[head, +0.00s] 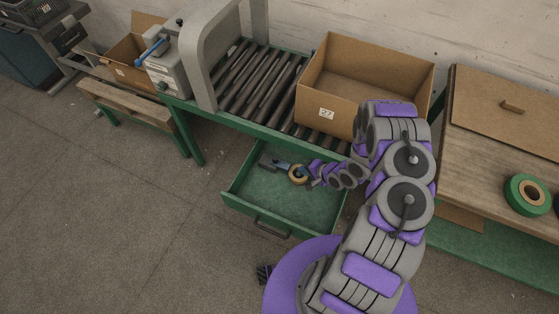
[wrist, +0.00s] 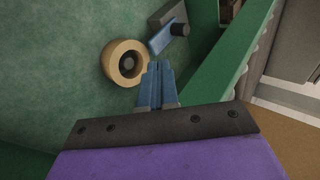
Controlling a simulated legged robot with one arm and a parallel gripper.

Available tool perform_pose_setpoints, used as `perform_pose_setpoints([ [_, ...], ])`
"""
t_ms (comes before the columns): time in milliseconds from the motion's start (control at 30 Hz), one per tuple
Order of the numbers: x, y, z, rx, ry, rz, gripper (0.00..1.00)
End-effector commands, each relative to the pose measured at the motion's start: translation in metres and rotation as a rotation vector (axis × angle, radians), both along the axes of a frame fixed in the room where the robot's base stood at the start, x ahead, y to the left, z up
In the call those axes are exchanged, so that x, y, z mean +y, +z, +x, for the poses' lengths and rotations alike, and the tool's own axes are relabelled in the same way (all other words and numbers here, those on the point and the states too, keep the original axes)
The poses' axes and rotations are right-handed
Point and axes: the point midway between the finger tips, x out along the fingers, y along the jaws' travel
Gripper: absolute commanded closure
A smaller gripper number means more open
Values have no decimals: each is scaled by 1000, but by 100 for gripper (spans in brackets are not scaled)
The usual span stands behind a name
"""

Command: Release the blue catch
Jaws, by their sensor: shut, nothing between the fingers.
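My gripper (wrist: 158,82) is shut, its two blue fingers together and empty. In the head view it (head: 303,172) reaches into the open green drawer (head: 258,224). The fingertips are close to a tan ring-shaped roll (wrist: 113,64) and a blue and grey tool (wrist: 163,38) in the drawer; contact cannot be told. In the head view, a blue-handled lever (head: 152,49) stands on a grey machine head (head: 172,71) at the upper left, well away from my gripper. Which blue part is the catch cannot be told for sure.
A roller conveyor (head: 260,82) runs above the drawer and carries an open carton (head: 327,90) marked 27. A wooden bench (head: 485,155) with a green tape roll (head: 516,195) stands at right. A low wooden bench (head: 130,107) stands at left. The floor at lower left is clear.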

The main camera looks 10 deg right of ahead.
Motion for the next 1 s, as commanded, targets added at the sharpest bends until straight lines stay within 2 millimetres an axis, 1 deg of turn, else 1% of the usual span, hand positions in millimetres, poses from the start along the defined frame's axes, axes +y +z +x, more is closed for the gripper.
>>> perform_pose_setpoints([
  [267, 0, 0, 1, 0, 0, -2, 100],
  [433, 7, -9, 7, 0, 3, -4, 100],
  [567, 17, -24, 18, -1, 4, -3, 100],
  [900, 46, -70, 57, -3, 1, 1, 100],
  [933, 49, -73, 59, -2, 1, 1, 100],
  [1000, 56, -71, 68, -1, 4, -3, 100],
])
